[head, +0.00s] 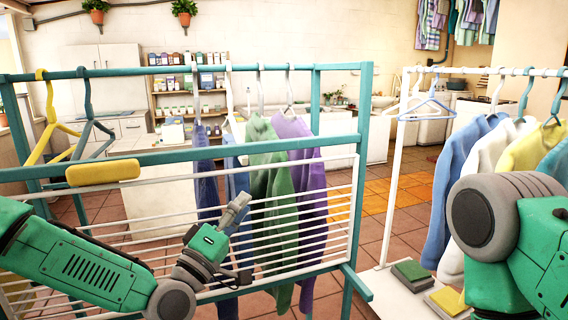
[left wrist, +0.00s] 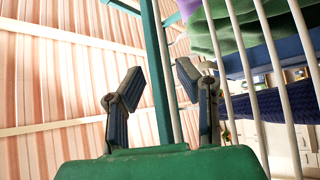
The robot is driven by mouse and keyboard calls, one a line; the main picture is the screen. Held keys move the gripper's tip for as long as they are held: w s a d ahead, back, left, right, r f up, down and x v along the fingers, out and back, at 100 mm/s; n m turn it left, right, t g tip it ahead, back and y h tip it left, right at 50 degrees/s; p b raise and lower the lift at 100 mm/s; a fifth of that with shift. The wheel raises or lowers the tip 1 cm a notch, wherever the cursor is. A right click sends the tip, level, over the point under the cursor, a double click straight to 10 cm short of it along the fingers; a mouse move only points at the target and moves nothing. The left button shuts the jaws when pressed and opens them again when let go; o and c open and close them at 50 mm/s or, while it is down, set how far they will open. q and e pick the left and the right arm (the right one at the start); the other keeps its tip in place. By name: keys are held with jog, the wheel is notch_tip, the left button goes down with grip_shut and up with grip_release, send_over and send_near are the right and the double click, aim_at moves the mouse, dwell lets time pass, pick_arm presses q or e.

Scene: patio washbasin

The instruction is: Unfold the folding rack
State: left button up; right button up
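The folding rack (head: 300,147) is a teal frame with a panel of thin white bars (head: 338,205) on its near side. The panel hangs steeply below the teal front rail. A yellow pad (head: 103,173) sits on that rail at the left. My left gripper (head: 238,207) is in front of the white bars, apart from the yellow pad. In the left wrist view the fingers of my left gripper (left wrist: 158,82) are spread with nothing held. A teal bar (left wrist: 160,100) and white bars (left wrist: 247,80) show beyond them. My right gripper is out of view; only its arm shows.
Blue, green and purple garments (head: 272,170) hang on the rack behind the panel. Yellow and teal empty hangers (head: 50,120) hang at left. A white rail (head: 394,180) with shirts stands at right, with folded cloths (head: 411,275) on its base. Tiled floor shows between.

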aim_at(265, 167)
pick_arm(q)
jog(key=x, duration=1.2)
jog(key=shift+w+d+p, duration=0.25)
jog(key=shift+d+p, duration=0.05)
jog(key=shift+d, duration=0.05)
jog(key=shift+a, duration=0.9)
grip_shut()
